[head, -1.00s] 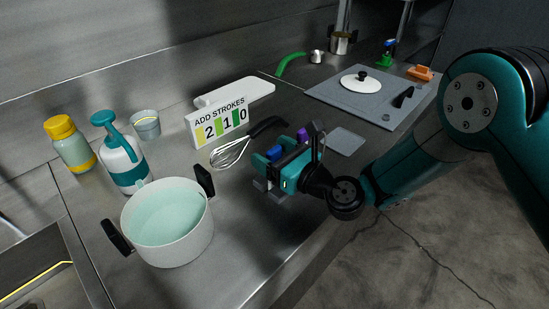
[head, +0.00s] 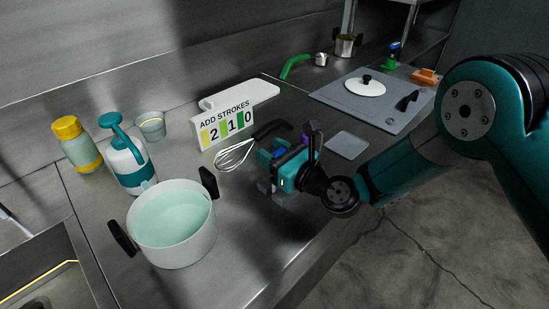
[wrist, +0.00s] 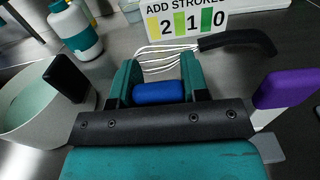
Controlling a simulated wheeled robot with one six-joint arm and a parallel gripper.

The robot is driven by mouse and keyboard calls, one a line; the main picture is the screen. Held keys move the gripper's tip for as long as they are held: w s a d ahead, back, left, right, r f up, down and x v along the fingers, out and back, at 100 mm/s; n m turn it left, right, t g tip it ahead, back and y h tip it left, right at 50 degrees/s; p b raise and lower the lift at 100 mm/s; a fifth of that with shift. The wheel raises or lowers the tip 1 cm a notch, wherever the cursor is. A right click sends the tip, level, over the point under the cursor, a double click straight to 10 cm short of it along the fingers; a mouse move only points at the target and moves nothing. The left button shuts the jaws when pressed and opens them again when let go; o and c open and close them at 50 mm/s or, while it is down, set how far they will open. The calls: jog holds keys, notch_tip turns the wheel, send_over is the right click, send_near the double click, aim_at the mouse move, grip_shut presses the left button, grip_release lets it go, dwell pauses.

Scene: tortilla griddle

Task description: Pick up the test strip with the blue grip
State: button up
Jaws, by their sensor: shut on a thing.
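My gripper (head: 275,172) is over the counter, to the right of the white pot. In the wrist view my gripper (wrist: 157,88) is shut on the blue grip (wrist: 158,93) of the test strip, which lies between its two teal fingers. In the head view the blue grip (head: 279,152) shows only as a small patch among the gripper parts. The rest of the strip is hidden by the fingers and the gripper body. A purple grip (wrist: 287,88) stands to the right of my gripper in the wrist view.
A white pot (head: 172,252) of pale green liquid stands at left. Behind my gripper are a whisk (head: 235,155) and an "ADD STROKES 2 1 0" sign (head: 224,124). A grey square plate (head: 346,145) lies at right, before the griddle (head: 380,112).

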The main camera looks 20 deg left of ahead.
notch_tip(320, 180, up, 20)
jog(key=p, duration=0.1)
jog(key=shift+f, duration=0.15)
jog(key=o, duration=0.3)
jog(key=shift+c, duration=1.2)
